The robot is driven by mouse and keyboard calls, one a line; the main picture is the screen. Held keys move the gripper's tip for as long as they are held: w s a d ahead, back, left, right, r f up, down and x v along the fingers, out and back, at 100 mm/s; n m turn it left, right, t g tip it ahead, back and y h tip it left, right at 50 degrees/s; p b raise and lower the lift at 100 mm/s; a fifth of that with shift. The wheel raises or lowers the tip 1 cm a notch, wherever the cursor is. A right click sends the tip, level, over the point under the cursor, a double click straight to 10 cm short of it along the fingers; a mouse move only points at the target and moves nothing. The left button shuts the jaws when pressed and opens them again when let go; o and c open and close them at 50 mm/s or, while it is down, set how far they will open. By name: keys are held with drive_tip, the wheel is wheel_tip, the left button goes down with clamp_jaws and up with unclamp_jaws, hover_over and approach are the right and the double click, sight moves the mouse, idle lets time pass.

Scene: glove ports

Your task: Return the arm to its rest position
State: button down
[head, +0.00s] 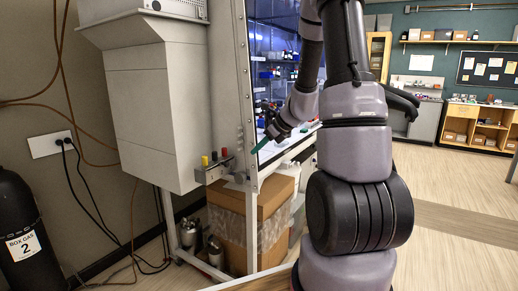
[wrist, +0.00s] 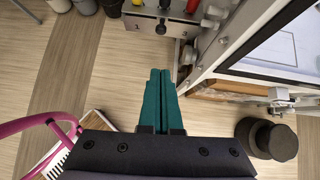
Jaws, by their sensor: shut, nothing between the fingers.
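A black gas cylinder (head: 22,235) stands at the far left. A cardboard box (head: 270,205) sits under the glove box frame. Open floor (head: 450,250) lies to the right, with a wooden shelf unit (head: 475,125) at the back.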

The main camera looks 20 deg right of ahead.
drive_tip(key=shift+s+d+r, duration=0.2)
drive_tip(key=shift+r, duration=0.05)
idle(0.3)
drive_tip(key=s+a+r+n, duration=0.8)
drive_tip(key=s+r+n, duration=0.3)
drive_tip(key=r+n, duration=0.15)
drive_tip(key=s+r+n+h, duration=0.1)
drive_tip(key=s+r+n, duration=0.2)
drive_tip(key=s+n, duration=0.2)
drive_tip(key=s+r+n+h, duration=0.2)
drive_tip(key=s+r+n, duration=0.2)
drive_tip(key=s, duration=0.5)
drive_tip(key=shift+n+t, duration=0.3)
drive_tip(key=shift+n, duration=0.95)
